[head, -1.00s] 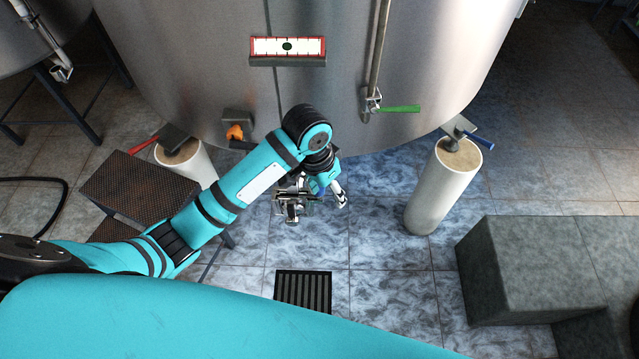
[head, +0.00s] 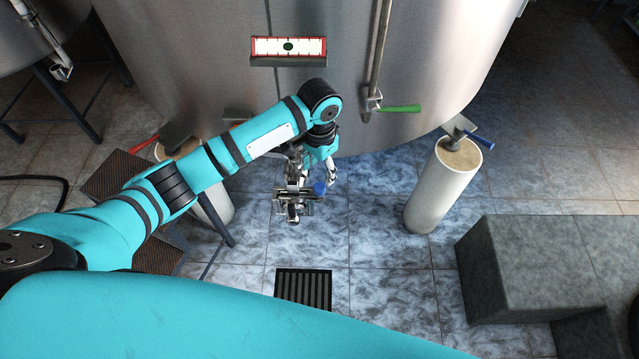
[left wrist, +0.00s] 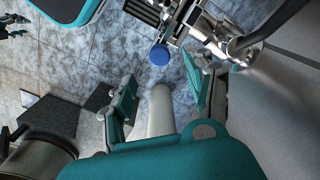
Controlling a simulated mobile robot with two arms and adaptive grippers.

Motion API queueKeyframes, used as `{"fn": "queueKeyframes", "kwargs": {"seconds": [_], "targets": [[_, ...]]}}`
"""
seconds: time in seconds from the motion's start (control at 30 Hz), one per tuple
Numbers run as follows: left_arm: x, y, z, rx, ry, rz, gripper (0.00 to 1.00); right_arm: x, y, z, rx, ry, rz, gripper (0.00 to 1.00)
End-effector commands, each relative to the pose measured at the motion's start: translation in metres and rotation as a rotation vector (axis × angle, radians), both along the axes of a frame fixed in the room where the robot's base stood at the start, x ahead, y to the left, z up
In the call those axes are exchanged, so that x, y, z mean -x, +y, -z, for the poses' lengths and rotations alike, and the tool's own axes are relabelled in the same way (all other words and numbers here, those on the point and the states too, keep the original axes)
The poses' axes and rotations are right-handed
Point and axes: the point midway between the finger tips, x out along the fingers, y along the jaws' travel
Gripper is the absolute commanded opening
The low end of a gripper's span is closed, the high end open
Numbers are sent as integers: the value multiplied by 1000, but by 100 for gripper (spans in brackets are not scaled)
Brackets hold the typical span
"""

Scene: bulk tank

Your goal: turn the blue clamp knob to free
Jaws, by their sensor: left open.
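The blue clamp knob (head: 319,188) shows below my left gripper, at the right side of a metal pipe fitting (head: 293,205) under the tank. In the left wrist view the round blue knob (left wrist: 159,55) lies beyond the fingertips, roughly between them, with the shiny fitting (left wrist: 205,35) beside it. My left gripper (head: 316,172) is open and empty; its two fingers stand apart in the left wrist view (left wrist: 160,75). I see no contact with the knob. A dark jointed shape at that view's left edge looks like my right gripper (left wrist: 14,26); its jaws are unclear.
Grey steps (head: 530,265) are at front right. A floor drain (head: 303,289) lies in front.

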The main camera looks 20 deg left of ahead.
Motion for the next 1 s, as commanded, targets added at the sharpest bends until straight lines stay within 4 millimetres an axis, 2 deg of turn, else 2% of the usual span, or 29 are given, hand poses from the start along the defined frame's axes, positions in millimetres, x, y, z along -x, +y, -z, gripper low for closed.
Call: {"fn": "queueKeyframes", "kwargs": {"seconds": [0.1, 0.3, 0.5, 0.77, 0.8, 1.0], "targets": [[1, 0, 27, -1, 3, 0, 55, 2, -3, 0, 5, 3, -1, 40], [1, 0, 60, 0, 2, -1, 55, 3, -8, 0, 11, 6, 0, 40], [0, -1, 74, 0, -1, 2, 55, 3, -10, 1, 12, 5, 1, 40], [0, 0, 75, 0, -1, 1, 55, 3, -10, 1, 11, 6, 1, 40], [0, 0, 75, 0, -1, 1, 53, 3, -10, 1, 11, 6, 1, 40], [0, 0, 75, 0, -1, 1, 27, 3, -9, 1, 11, 6, 1, 40]]}}
